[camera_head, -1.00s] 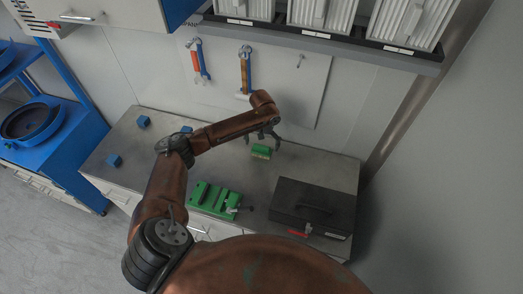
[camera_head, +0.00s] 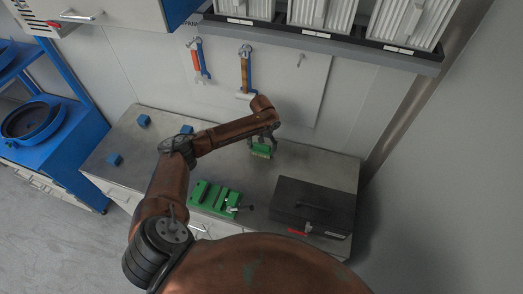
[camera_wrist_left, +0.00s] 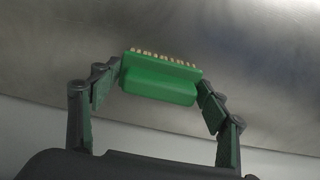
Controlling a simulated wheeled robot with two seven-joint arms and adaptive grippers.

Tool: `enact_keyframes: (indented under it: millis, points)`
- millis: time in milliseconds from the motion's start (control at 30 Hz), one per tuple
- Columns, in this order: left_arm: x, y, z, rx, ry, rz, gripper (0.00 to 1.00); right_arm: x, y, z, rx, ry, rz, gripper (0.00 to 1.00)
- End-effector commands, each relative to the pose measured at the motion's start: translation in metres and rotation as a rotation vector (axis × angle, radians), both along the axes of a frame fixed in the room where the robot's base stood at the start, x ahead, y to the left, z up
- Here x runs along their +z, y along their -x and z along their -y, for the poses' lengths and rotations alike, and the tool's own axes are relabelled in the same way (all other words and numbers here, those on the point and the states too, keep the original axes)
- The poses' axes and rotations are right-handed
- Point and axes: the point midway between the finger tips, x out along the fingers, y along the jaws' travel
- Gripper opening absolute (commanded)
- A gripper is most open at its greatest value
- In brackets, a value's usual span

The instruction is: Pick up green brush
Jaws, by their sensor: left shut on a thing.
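The green brush (camera_head: 261,150) is on or just above the grey bench top near its back edge; I cannot tell which. In the left wrist view the green brush (camera_wrist_left: 160,80) lies across the jaws, its pale bristles along the far side. My left gripper (camera_head: 262,146) is directly over it, with a finger at each end. In the left wrist view the left gripper (camera_wrist_left: 157,88) is shut on the brush's two ends. The head view hides part of the brush behind the fingers. My right gripper is not in view.
The bench (camera_head: 262,185) also holds a green vise (camera_head: 213,199), a dark toolbox (camera_head: 312,206) with a red-handled tool (camera_head: 298,233) in front, and several blue cubes (camera_head: 144,121). Tools such as a hammer (camera_head: 245,72) hang on the back panel. The bench around the brush is clear.

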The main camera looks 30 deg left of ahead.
Motion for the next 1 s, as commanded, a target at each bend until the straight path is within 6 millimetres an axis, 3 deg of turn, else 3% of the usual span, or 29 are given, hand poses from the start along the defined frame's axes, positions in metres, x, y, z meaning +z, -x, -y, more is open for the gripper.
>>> enact_keyframes:
  millis: [167, 567, 767, 1000]
  points:
    - [-0.001, 0.000, 0.000, 0.000, 0.000, -0.001, 0.43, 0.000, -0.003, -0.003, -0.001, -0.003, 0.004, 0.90]
    - [0.007, 0.000, 0.000, 0.000, 0.000, 0.000, 0.42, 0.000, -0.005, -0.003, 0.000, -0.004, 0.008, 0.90]
    - [0.034, 0.000, 0.000, -0.001, 0.000, 0.003, 0.42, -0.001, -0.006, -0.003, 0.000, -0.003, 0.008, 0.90]
    - [0.083, 0.044, -0.008, -0.002, -0.002, 0.003, 0.42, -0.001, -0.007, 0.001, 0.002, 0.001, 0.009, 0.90]
